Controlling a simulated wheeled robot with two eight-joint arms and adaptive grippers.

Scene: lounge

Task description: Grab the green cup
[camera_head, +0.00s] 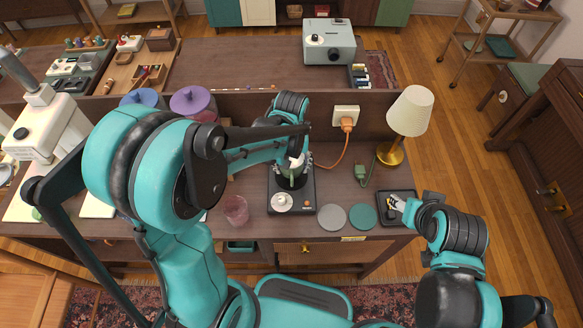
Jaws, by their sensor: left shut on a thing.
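The green cup (291,180) is at the far end of a dark tray (305,203) on the desk. My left gripper (296,163) reaches down from behind it and is shut on the cup's upper part. My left arm and the gripper hide some of the cup, and I cannot tell whether its base touches the tray. My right gripper (399,204) is at the right, over a small black tray (391,217). Its fingers are too small to show whether they are open or shut.
A small white pot (281,202) stands in front of the cup. A pink glass (235,210) is to the left. Grey (332,217) and green (362,216) coasters lie to the right. A lamp (410,112) and an orange cable (343,150) are behind.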

